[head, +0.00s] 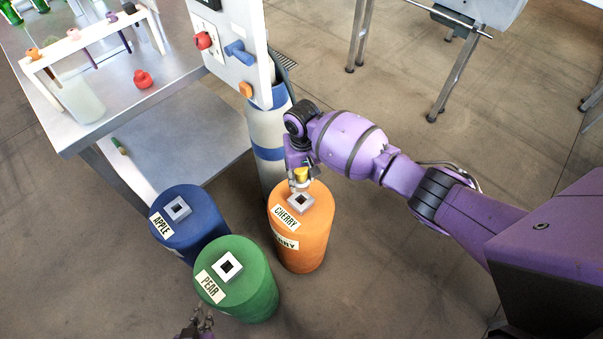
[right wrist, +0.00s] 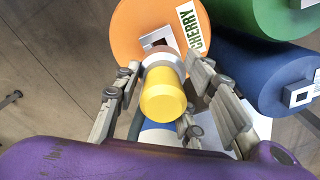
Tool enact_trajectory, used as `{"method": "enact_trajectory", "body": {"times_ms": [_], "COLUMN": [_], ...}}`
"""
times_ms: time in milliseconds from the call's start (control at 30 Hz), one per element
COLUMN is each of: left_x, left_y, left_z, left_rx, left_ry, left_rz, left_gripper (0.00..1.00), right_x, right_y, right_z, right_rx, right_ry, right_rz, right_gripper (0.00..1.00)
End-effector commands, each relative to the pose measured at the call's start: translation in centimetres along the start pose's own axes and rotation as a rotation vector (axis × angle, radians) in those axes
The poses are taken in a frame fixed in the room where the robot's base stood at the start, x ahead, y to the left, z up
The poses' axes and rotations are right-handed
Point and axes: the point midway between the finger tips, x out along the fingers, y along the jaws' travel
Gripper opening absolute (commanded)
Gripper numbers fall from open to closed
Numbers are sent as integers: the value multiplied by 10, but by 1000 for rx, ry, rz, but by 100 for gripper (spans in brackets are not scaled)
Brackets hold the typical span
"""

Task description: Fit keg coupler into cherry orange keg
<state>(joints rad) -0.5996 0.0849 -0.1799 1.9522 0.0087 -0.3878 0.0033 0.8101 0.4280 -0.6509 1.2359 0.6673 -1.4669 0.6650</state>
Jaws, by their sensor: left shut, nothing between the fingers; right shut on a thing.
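The orange CHERRY keg (head: 312,247) stands upright on the floor, with a grey square socket (head: 299,201) on top. The keg coupler (head: 301,174) has a yellow cap and a grey collar. In the right wrist view, the coupler (right wrist: 163,97) sits between the fingers and partly covers the socket (right wrist: 157,39) on the keg (right wrist: 125,40). Whether its lower end touches anything is unclear. My left gripper (head: 200,322) is shut and empty at the bottom edge, near the green keg.
The green PEAR keg (head: 250,292) and blue APPLE keg (head: 190,222) stand left of the orange one. A gas cylinder (head: 264,130) and a panel (head: 235,45) stand behind it. A metal table (head: 90,135) is at upper left.

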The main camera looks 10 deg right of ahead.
Motion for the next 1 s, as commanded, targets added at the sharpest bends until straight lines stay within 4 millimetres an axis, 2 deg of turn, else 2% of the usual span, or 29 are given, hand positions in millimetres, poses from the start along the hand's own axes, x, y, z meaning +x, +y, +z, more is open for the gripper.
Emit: {"method": "enact_trajectory", "body": {"times_ms": [367, 633, 1000], "left_x": [-2, 0, 6], "left_y": [-4, -1, 2], "left_z": [1, -18, 6], "left_rx": [9, 7, -4], "left_ry": [-1, 29, -5], "left_rz": [-2, 2, 1], "left_gripper": [0, 0, 0], "right_x": [3, 0, 37], "right_y": [-1, -1, -1], "right_z": [-6, -5, -2], "right_rx": [-3, -4, -4], "right_ry": [5, 8, -1], "right_rz": [5, 6, 6], "right_gripper": [0, 0, 0]}}
